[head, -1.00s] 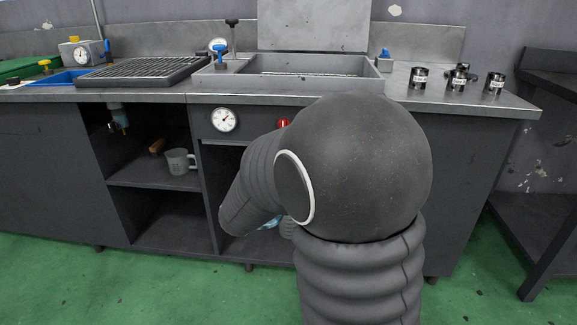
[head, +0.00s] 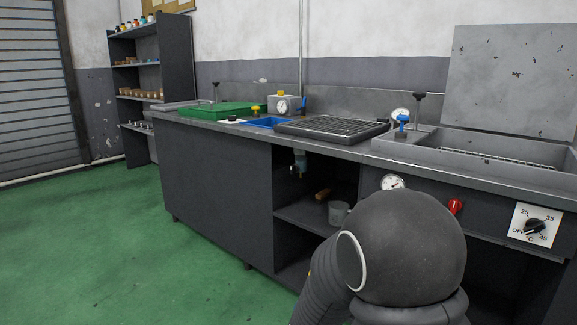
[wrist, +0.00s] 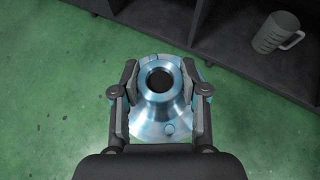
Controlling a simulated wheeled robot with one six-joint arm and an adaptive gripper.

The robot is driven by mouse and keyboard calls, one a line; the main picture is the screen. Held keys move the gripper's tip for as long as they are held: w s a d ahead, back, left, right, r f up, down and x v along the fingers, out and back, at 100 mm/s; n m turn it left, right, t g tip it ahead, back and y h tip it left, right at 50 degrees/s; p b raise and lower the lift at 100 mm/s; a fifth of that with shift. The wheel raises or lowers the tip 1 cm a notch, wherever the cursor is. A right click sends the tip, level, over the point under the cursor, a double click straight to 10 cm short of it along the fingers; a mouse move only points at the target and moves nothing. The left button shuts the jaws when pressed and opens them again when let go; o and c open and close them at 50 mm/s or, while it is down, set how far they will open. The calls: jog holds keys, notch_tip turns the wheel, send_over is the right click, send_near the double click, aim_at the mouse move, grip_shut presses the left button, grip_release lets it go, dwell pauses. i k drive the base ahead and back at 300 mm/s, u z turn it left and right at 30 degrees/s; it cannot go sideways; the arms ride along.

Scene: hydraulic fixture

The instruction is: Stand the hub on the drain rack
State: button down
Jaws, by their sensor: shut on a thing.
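The hub (wrist: 170,92) is a shiny metal flanged piece with a dark round bore. In the wrist view my gripper (wrist: 159,90) is shut on it, one finger on each side, and holds it above the green floor. In the head view my arm hides the gripper and the hub. The drain rack (head: 333,129) is a dark slatted grid on the bench top, left of the sink. Its slats look bare.
The sink (head: 480,148) has a raised grey lid behind it. A blue tray (head: 264,123) and a green surface (head: 214,110) lie left of the rack. A measuring jug (head: 338,213) stands on the open shelf below, also in the wrist view (wrist: 278,32). The floor at left is clear.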

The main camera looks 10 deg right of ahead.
aim_at(340, 124)
jog(key=u, duration=3.15)
jog(key=k, duration=1.55)
jog(key=z, duration=1.9)
jog(key=i, duration=1.05)
